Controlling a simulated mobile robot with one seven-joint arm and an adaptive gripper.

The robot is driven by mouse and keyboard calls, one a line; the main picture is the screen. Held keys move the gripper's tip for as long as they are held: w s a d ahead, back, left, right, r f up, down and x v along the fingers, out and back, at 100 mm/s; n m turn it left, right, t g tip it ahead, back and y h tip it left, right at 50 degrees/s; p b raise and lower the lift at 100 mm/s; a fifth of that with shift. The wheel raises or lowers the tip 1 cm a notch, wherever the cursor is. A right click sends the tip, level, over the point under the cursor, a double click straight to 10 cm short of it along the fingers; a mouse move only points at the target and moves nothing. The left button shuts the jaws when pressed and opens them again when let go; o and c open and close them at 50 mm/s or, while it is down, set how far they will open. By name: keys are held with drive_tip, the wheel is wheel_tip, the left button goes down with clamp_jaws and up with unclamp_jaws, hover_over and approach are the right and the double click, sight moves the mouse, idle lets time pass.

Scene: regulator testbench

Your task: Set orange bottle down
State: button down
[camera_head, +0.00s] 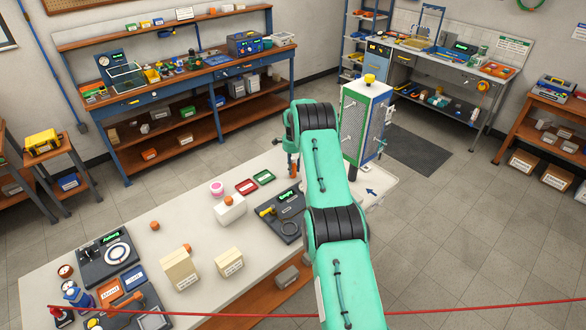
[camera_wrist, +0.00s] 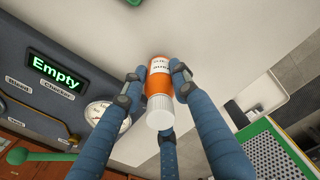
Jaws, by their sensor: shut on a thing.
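The orange bottle (camera_wrist: 158,82) has a white label and a white cap. In the wrist view, the blue fingers of my gripper (camera_wrist: 157,76) close around it, and its cap points toward the camera. The pale tabletop (camera_wrist: 205,40) lies behind the bottle; I cannot tell whether the bottle's base touches it.
A green-framed perforated panel (camera_wrist: 270,150) is at lower right. Red (camera_head: 246,187) and green (camera_head: 263,177) trays lie on the table.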

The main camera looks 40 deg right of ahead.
drive_tip(key=shift+f, duration=0.2)
drive_tip(key=c, duration=1.4)
unclamp_jaws()
drive_tip(key=shift+o, duration=0.2)
drive_tip(key=shift+r, duration=0.1)
wheel_tip(320, 180, up, 12)
drive_tip(key=shift+r, duration=0.1)
drive_tip(key=shift+r, duration=0.1)
